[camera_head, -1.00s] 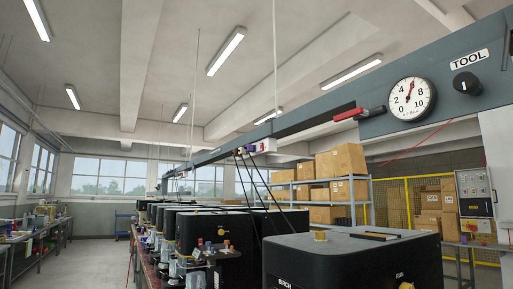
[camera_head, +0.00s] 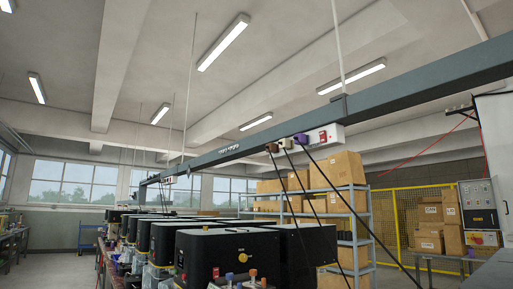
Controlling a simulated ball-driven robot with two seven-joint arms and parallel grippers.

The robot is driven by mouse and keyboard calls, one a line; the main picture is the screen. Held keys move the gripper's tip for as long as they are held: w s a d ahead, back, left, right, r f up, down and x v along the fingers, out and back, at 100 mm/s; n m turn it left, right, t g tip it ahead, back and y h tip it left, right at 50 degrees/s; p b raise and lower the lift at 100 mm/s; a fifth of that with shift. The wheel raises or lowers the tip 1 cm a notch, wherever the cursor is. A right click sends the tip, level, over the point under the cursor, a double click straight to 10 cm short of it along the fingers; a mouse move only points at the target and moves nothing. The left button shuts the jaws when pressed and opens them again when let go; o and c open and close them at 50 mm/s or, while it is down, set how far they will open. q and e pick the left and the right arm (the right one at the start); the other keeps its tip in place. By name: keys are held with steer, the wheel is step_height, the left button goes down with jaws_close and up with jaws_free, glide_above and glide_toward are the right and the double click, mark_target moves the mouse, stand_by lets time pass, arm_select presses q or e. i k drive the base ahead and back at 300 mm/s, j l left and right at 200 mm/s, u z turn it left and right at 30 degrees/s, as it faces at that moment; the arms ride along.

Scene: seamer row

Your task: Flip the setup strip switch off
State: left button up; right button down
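A white power strip (camera_head: 331,133) is mounted along the grey overhead beam, right of centre. A small red switch (camera_head: 322,135) shows on its face; whether it is on or off is too small to tell. A brown plug (camera_head: 272,147), a pale plug and a purple plug (camera_head: 301,139) sit along the strip, with black cables hanging down. A second small white unit with a red mark (camera_head: 170,180) is farther along the beam. I cannot read a label saying which is the setup strip. Neither of my grippers is in view.
Black machines (camera_head: 245,252) stand in a row below the beam. Shelving with cardboard boxes (camera_head: 345,168) is behind the cables. A yellow mesh fence (camera_head: 397,215) and a control panel (camera_head: 480,205) are at right. Floor (camera_head: 60,268) shows clear at lower left.

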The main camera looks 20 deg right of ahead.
mark_target(323, 139)
steer(key=i+j+u, duration=0.1)
steer(key=i+j, duration=0.45)
steer(key=i, duration=0.3)
steer(key=u, duration=0.05)
